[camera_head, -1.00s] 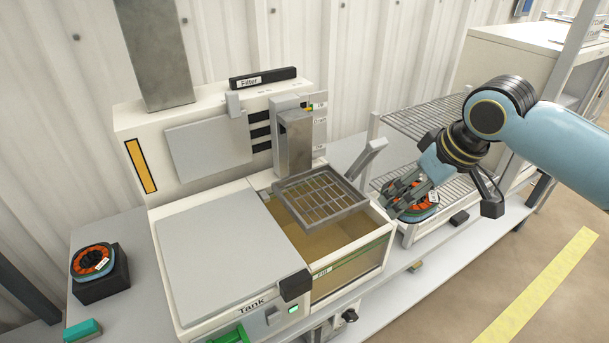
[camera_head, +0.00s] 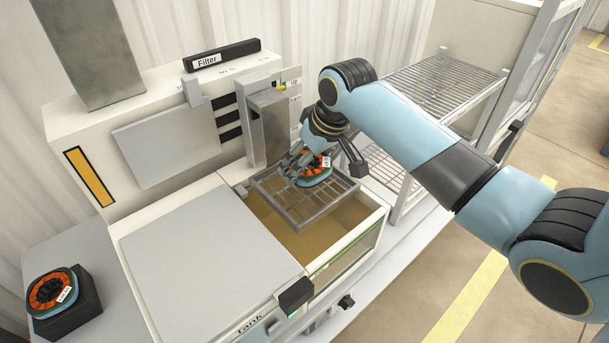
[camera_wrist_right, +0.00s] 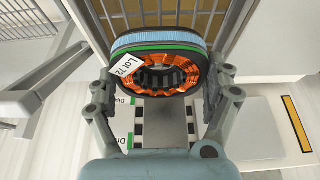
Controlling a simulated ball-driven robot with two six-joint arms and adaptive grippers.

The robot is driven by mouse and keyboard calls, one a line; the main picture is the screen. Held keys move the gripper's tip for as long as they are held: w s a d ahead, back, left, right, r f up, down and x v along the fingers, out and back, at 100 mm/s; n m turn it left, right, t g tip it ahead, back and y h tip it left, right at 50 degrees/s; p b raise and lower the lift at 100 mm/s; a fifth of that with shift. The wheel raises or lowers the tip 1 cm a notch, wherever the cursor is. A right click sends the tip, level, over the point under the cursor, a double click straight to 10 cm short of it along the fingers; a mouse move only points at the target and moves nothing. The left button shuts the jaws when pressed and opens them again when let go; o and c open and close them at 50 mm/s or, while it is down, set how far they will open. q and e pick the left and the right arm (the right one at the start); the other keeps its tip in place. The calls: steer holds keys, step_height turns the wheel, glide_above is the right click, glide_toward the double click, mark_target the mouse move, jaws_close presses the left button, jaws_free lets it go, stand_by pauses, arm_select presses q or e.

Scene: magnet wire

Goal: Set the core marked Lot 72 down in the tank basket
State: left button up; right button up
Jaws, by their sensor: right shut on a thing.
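The orange-wound core (camera_head: 318,175) has a blue-green rim and a white tag. In the right wrist view the core (camera_wrist_right: 158,62) shows the tag, which seems to read Lot 72. My right gripper (camera_head: 306,170) is shut on it, with one finger at each side of the core. The tank basket (camera_head: 290,216) is a grey wire-grid tray over the open tank. The gripper holds the core over the back right part of the basket; I cannot tell whether it touches the grid. The basket (camera_wrist_right: 200,18) also shows behind the core in the right wrist view. My left gripper is not in view.
A second orange core (camera_head: 50,291) sits on a black block (camera_head: 75,315) at the left. The closed tank lid (camera_head: 205,270) is left of the basket. A grey metal column (camera_head: 268,125) stands behind the basket. A wire rack (camera_head: 440,85) is at the right.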

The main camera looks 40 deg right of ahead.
mark_target(305, 172)
steer(key=shift+w+a+f, duration=0.15)
steer(key=shift+w+a, duration=0.05)
steer(key=shift+w, duration=0.1)
steer(key=shift+f, duration=0.3)
step_height(305, 172, down, 2)
steer(key=shift+f, duration=0.6)
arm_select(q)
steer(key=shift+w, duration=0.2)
arm_select(e)
steer(key=shift+f, duration=0.15)
steer(key=o, duration=1.5)
steer(key=shift+s+f, duration=0.1)
